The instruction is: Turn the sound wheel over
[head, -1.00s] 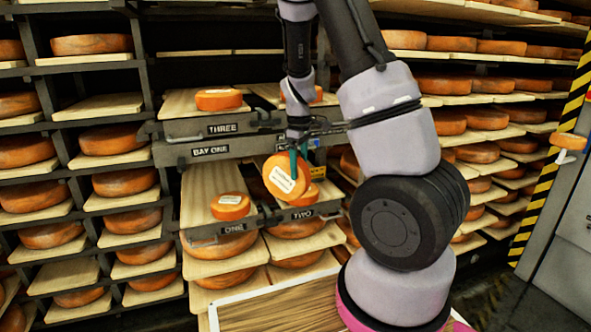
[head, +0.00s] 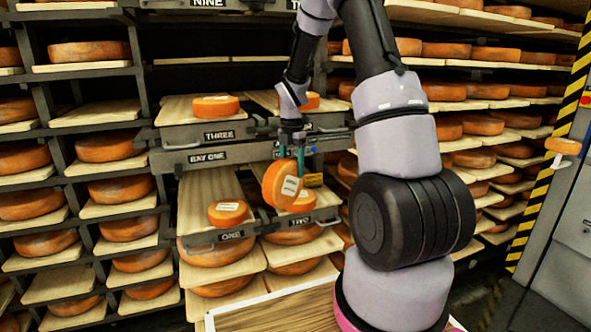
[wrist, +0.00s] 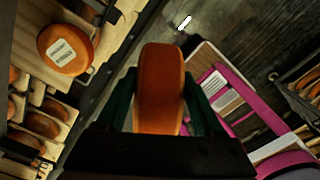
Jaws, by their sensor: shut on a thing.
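My gripper (head: 291,152) is shut on an orange cheese wheel (head: 279,184) and holds it on edge, its white label facing to the right. In the wrist view the same wheel (wrist: 161,90) stands between the green fingers. It hangs above the boards of bay one, near the shelf marked TWO. On the shelf marked ONE (head: 232,236), a small wheel with a white label on top (head: 227,213) lies flat to the left of the held wheel. Another wheel (head: 302,203) lies just right of and behind the held one, partly hidden by it.
A labelled wheel (head: 215,106) lies on the shelf marked THREE, with another (head: 311,101) to its right. Larger wheels fill racks on both sides and below. A wooden-topped surface (head: 275,308) stands in front. The board behind wheel ONE (head: 208,185) is bare.

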